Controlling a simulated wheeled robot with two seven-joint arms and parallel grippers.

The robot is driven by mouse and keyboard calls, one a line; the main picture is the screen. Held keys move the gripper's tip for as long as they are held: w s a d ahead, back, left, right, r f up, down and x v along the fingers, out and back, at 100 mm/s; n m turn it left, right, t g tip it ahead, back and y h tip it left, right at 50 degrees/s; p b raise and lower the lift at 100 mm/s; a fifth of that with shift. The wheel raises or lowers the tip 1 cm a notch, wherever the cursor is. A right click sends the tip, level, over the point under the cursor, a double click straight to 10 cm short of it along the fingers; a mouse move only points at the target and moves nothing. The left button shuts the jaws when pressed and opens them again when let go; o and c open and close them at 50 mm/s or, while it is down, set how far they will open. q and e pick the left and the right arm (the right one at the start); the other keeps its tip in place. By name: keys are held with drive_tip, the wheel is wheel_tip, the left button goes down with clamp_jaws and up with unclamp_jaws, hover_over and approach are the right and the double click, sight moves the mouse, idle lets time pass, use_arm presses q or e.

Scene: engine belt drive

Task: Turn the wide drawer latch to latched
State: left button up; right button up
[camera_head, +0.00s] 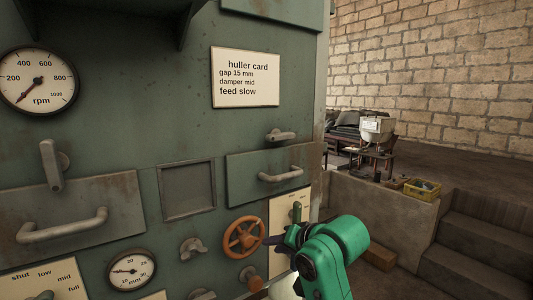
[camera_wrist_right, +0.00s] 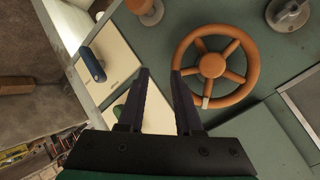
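A large drawer front (camera_head: 120,205) with a long bar handle (camera_head: 62,228) sits at the left, cut off by the picture's edge. Above it a grey latch lever (camera_head: 50,165) points roughly upright from its pivot. A smaller drawer front (camera_head: 240,180) is at the right, with a latch lever (camera_head: 281,135) lying nearly level above it. My right gripper (camera_head: 270,240) is beside the orange handwheel, far from the left latch. The wrist view shows the right gripper (camera_wrist_right: 160,75) with its fingers apart and nothing held between them. My left gripper is out of view.
The orange handwheel (camera_head: 243,237) is close to my right fingers and also shows in the wrist view (camera_wrist_right: 212,65). A lever plate (camera_head: 283,218), a knob (camera_head: 193,249) and dials (camera_head: 131,269) crowd the lower panel. A stone ledge (camera_head: 385,205) and steps are at the right.

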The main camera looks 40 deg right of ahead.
wheel_tip(320, 180, up, 7)
drive_tip(key=s+m+t, duration=0.1)
drive_tip(key=m+t, duration=0.6)
drive_tip(key=m, duration=0.1)
approach(283, 137)
drive_tip(key=w+p, duration=0.2)
drive_tip(key=w, duration=0.2)
drive_tip(key=w+p, duration=0.2)
drive_tip(key=w, duration=0.2)
drive_tip(key=shift+w+d+r, duration=0.1)
drive_tip(key=shift+w+r, duration=0.1)
drive_tip(key=shift+w, duration=0.1)
drive_tip(key=shift+w+d+f+m, duration=0.15)
drive_tip(key=shift+w+m, duration=0.15)
drive_tip(key=shift+w, duration=0.2)
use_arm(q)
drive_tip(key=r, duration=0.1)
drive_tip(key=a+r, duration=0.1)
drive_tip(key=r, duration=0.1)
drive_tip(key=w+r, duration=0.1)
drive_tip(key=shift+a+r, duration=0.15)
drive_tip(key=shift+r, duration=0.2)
use_arm(e)
clamp_jaws()
